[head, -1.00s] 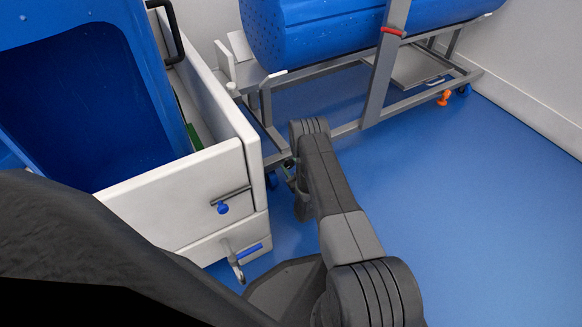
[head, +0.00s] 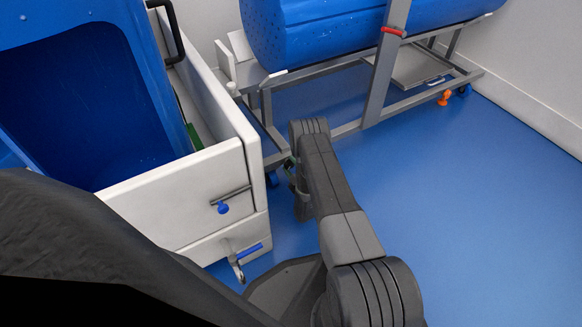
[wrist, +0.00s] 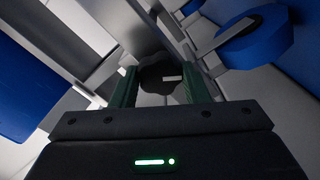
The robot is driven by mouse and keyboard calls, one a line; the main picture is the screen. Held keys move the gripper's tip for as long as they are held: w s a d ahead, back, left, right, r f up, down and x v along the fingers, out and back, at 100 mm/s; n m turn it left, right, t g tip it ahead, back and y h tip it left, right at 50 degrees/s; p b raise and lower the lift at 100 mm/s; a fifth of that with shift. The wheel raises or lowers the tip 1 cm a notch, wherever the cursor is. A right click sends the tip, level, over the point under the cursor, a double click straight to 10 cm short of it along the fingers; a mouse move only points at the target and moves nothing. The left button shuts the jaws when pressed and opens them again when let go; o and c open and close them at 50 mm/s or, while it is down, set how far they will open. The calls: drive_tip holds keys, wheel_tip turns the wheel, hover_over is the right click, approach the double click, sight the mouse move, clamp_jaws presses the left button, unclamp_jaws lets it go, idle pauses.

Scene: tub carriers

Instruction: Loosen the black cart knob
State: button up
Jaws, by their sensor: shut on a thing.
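The black cart knob (wrist: 158,77) shows in the wrist view as a dark lobed knob with a small pale mark on its face. My gripper (wrist: 161,84) is shut on it, with one green finger on each side. In the head view the arm and the cart's corner hide the knob. Only a small part of my gripper (head: 290,168) shows there, beside the forearm and low by the metal cart frame (head: 376,80).
A blue drum (head: 320,35) lies on the cart frame. A white carrier (head: 165,195) with a blue tub (head: 85,100) stands at the left, close to my arm. An orange caster part (head: 444,98) is at the back right. The blue floor (head: 480,220) at right is clear.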

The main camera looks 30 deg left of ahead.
drive_tip(key=shift+n, duration=0.5)
drive_tip(key=o, duration=1)
drive_tip(key=shift+c, duration=0.2)
drive_tip(key=p+v, duration=0.4)
drive_tip(key=v, duration=1)
drive_tip(key=shift+p, duration=0.4)
drive_tip(key=shift+a, duration=0.2)
drive_tip(key=b+x, duration=0.5)
drive_tip(key=x, duration=0.8)
drive_tip(key=shift+w+a, duration=0.25)
drive_tip(key=shift+a, duration=0.05)
